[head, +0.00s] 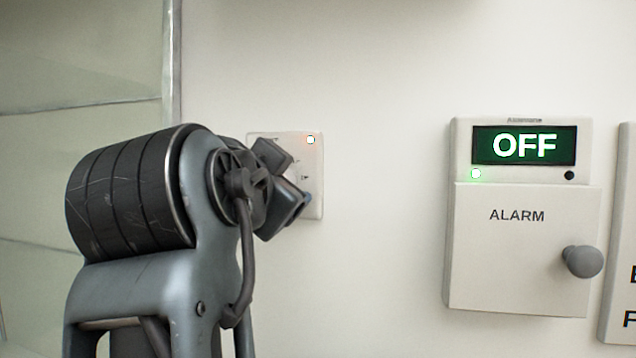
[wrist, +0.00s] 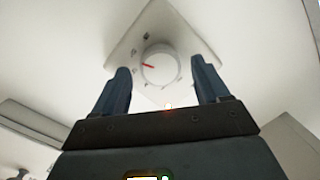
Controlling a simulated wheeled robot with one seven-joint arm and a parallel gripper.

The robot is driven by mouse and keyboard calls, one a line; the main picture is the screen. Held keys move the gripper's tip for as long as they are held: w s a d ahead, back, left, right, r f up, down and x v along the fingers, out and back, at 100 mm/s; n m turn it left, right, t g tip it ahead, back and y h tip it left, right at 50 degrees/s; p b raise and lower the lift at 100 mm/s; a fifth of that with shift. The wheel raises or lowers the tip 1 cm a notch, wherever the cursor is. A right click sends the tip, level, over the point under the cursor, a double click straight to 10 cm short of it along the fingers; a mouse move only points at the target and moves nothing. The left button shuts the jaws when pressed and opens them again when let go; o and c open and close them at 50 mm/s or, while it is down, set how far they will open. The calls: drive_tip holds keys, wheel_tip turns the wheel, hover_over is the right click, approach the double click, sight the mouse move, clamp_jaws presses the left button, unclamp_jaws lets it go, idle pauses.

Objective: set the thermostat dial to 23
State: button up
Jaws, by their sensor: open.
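The thermostat is a pale wall plate (head: 314,185) with a small orange-red light at its upper right in the head view. My gripper (head: 294,180) is in front of the plate there and hides most of it, dial included. In the wrist view the round white dial (wrist: 162,69) shows with a red pointer aimed left and slightly up. Small marks ring it, too small to read. My gripper's two dark fingers (wrist: 160,75) are open, one on each side of the dial in the picture. I cannot tell whether they touch it.
An alarm box (head: 500,255) hangs on the wall to the right, with a lit OFF display (head: 525,146), a green light and a grey knob (head: 582,261). Another panel (head: 622,240) is cut off at the right edge. The wall between thermostat and alarm box is bare.

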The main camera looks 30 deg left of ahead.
drive_tip(key=v, duration=0.7)
drive_tip(key=shift+s, duration=0.25)
drive_tip(key=shift+s+d+f, duration=0.1)
